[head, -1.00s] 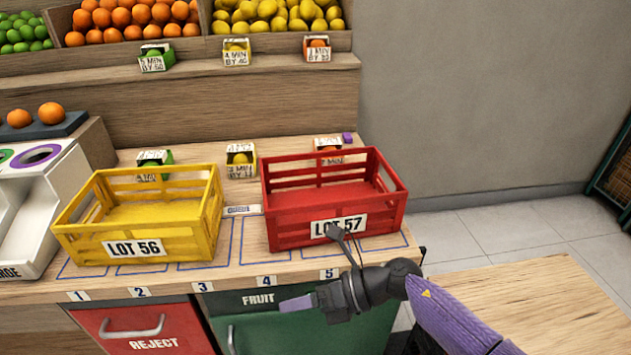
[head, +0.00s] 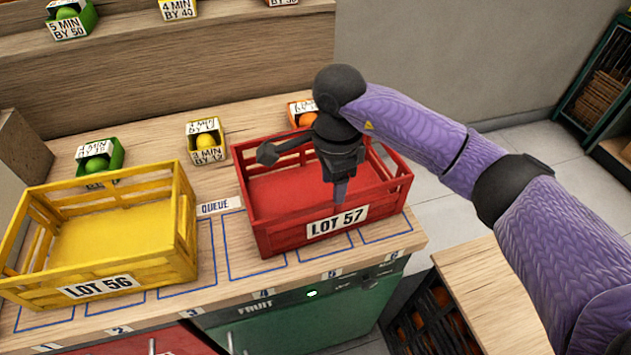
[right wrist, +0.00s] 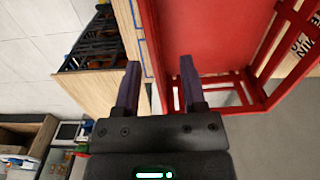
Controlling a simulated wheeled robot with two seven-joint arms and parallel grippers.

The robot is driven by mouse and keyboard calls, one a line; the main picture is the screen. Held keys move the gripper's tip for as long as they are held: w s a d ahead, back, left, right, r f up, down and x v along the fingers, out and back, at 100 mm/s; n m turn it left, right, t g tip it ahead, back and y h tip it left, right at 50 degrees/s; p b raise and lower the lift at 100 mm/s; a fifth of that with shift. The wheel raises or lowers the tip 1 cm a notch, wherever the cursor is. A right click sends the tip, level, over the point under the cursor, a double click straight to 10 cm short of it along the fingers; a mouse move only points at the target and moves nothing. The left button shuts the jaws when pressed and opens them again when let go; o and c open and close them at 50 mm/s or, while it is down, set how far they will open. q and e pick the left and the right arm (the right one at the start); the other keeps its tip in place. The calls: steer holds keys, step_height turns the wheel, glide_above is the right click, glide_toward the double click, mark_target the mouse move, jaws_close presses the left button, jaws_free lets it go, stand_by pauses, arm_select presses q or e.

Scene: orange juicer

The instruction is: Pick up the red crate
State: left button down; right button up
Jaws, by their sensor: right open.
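The red crate (head: 282,240), labelled LOT 57, stands upright and empty on the wooden counter. My right gripper (head: 340,198) points down at the crate's right front part, by the LOT 57 side. Its arm comes in from the right and hides part of the crate's back and right side. In the right wrist view the gripper (right wrist: 160,75) is open, its two fingers apart and empty. The red crate (right wrist: 215,35) fills the upper right there, and one of its walls runs between the fingers in the picture. I cannot tell whether they touch it. My left gripper is not in view.
A yellow crate (head: 120,285), labelled LOT 56, stands to the left of the red one. Small fruit boxes, one green (head: 100,157) and one yellow (head: 206,141), stand behind, with an orange-fruit box (head: 302,112) close behind the red crate. A lower wooden surface (head: 490,300) is at right.

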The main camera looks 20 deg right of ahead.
steer(key=f, duration=0.4)
steer(key=f+b, duration=0.1)
steer(key=f, duration=0.2)
steer(key=shift+s+d+f, duration=0.1)
steer(key=shift+s+d, duration=0.15)
steer(key=shift+s, duration=0.1)
steer(key=shift+c, duration=0.3)
jaws_close()
stand_by(0.5)
